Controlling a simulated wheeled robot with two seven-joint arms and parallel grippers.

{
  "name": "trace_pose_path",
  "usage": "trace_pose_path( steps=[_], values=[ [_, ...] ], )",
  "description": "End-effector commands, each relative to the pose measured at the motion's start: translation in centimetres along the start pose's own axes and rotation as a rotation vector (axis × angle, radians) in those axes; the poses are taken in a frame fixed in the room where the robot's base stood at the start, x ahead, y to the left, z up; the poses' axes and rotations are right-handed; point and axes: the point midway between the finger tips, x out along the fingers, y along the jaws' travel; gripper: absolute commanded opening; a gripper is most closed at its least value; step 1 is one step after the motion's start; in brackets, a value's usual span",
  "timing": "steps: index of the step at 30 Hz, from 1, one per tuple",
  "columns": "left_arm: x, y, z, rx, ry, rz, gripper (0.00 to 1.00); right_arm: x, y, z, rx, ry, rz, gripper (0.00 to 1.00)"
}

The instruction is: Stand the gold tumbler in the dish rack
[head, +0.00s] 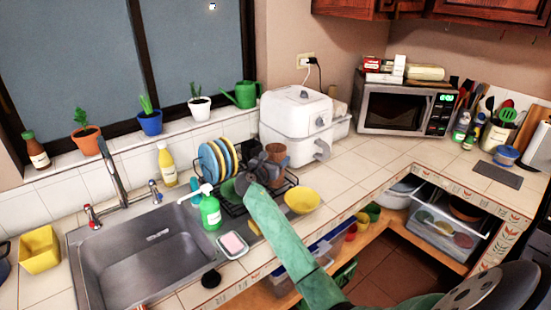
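The black wire dish rack (289,180) stands on the tiled counter right of the sink. A brownish-gold tumbler (277,151), which looks upright, is at the back right of the rack, against my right gripper (262,160). My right gripper is dark and small in the head view, over the rack. Its fingers are hard to make out, so I cannot tell whether they are closed on the tumbler. The tumbler's lower part and its contact with the rack are partly hidden. My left gripper is not in view.
Yellow and blue plates (214,161) stand in the rack's left part, with a green bowl (229,190) in front. A yellow bowl (302,200) is close on the right. A green soap bottle (210,211) is by the sink (150,262). A white air fryer (296,120) stands behind.

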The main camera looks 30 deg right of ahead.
Motion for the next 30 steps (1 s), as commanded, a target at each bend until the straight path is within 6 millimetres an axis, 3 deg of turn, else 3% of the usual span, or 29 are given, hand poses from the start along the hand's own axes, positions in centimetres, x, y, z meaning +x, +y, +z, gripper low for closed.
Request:
trace_pose_path(
  steps=[4,5,7,20,30],
  values=[
    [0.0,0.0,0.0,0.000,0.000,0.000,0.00,0.0,0.0,-0.1,0.000,-0.001,0.000,0.13],
    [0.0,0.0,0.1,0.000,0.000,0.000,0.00,0.0,0.0,-0.2,0.000,0.000,0.000,0.74],
    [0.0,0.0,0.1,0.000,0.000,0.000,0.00,0.0,0.0,-0.2,0.000,0.000,0.000,0.88],
    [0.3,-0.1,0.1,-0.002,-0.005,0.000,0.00,-0.6,0.0,-0.1,0.000,0.000,0.001,0.90],
    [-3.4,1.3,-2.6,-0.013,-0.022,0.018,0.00,-6.5,0.0,-0.3,0.003,0.001,0.002,0.90]
  ],
)
